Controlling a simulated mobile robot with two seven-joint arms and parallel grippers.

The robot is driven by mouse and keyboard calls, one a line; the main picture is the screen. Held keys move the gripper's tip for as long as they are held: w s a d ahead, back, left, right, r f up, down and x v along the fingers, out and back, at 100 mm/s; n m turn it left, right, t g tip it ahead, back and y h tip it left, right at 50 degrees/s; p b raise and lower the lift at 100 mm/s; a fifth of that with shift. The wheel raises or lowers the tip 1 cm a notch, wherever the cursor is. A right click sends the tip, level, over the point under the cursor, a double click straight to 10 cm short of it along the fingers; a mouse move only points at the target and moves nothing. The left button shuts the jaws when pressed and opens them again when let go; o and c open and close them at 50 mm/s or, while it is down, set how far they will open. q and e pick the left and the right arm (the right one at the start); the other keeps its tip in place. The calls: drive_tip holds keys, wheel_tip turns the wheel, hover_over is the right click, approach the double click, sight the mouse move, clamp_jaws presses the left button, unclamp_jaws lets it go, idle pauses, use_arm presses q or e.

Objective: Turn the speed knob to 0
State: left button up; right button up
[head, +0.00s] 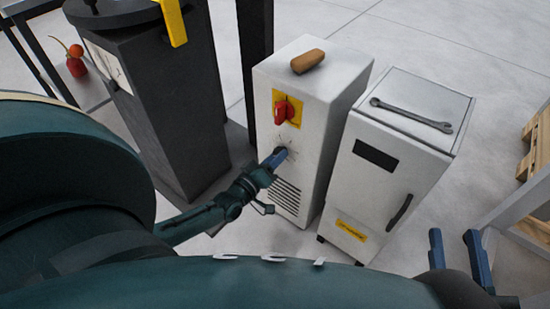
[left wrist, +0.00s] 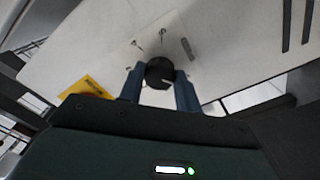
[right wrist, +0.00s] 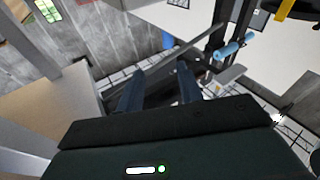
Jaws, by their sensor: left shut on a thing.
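The speed knob (left wrist: 160,70) is a round black knob on the light front of a cabinet (head: 328,90). In the left wrist view it sits between the two blue fingers of my left gripper (left wrist: 160,90), which is shut on it. A short white pointer line shows on its face, and small dark marks lie around it on the panel; I cannot read them. In the head view my left gripper (head: 278,158) reaches the cabinet front and mostly hides the knob. My right gripper (head: 459,253) is open and empty at the lower right; its spread fingers also show in the right wrist view (right wrist: 160,88).
A red switch (head: 286,110) on a yellow plate is above the knob, with vent slots below. A brown object (head: 308,61) lies on top. A white cabinet (head: 392,170) with a wrench (head: 411,115) stands to the right, and a dark machine (head: 165,110) to the left.

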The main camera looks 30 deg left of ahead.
use_arm(q)
drive_tip(key=o, duration=1)
drive_tip(key=shift+c, duration=0.2)
drive_tip(key=s+a+p, duration=0.1)
drive_tip(key=s+p, duration=0.2)
drive_tip(key=s, duration=1)
drive_tip(key=shift+p, duration=0.3)
use_arm(e)
drive_tip(key=shift+s+d+f+n+h, duration=0.15)
drive_tip(key=shift+s+d+n+h, duration=0.15)
drive_tip(key=shift+n, duration=0.1)
use_arm(q)
drive_tip(key=shift+s, duration=0.1)
use_arm(e)
drive_tip(key=shift+w, duration=0.1)
